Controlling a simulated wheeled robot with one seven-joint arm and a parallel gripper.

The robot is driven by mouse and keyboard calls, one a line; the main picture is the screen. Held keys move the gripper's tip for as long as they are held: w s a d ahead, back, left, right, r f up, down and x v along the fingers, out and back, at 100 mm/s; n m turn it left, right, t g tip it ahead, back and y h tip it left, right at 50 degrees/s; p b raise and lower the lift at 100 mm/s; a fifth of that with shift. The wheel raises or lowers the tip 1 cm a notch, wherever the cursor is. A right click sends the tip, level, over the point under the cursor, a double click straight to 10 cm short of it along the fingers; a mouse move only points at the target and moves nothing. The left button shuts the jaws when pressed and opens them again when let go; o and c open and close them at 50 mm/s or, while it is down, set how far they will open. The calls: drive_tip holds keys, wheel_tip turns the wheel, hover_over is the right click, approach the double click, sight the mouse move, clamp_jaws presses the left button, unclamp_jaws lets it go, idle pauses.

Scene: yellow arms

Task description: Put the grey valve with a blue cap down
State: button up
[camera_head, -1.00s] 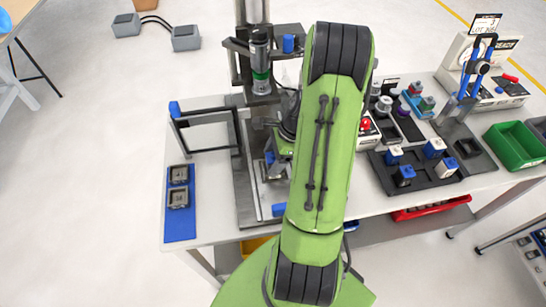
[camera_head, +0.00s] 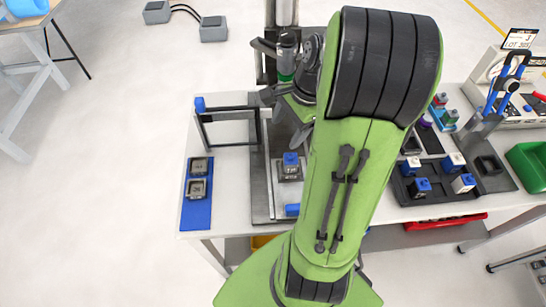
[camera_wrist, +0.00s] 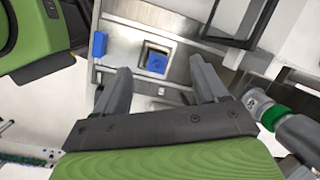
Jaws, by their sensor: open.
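The grey valve with a blue cap (camera_head: 291,163) sits upright in the nest of the press fixture (camera_head: 261,190). In the wrist view the blue cap (camera_wrist: 157,63) shows from above inside a square grey seat. My gripper (camera_wrist: 160,68) is open, with its two grey fingers spread and nothing between them. The valve appears beyond the fingertips in the wrist view, with a visible gap. In the head view my green arm hides part of the gripper.
A press column (camera_head: 285,60) stands behind the fixture, and a dark frame (camera_head: 228,112) stands at its left. A blue block (camera_head: 292,210) is at the fixture's front. A blue mat (camera_head: 196,216) holds two grey parts. A dark tray (camera_head: 440,200) at right holds several blue-capped parts.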

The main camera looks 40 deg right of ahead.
drive_tip(key=s+a+r+n+h, duration=0.2)
drive_tip(key=a+r+n, duration=0.5)
drive_tip(key=a, duration=0.4)
drive_tip(key=s+a+r+n+t, duration=0.1)
drive_tip(key=s+a+n+t, duration=0.2)
drive_tip(key=n, duration=0.9)
drive_tip(key=s+a, duration=0.3)
drive_tip(key=s, duration=0.2)
drive_tip(key=shift+s+a+r, duration=0.2)
drive_tip(key=shift+a+r, duration=0.15)
drive_tip(key=shift+r, duration=0.05)
drive_tip(key=shift+s+d, duration=0.1)
drive_tip(key=shift+d, duration=0.05)
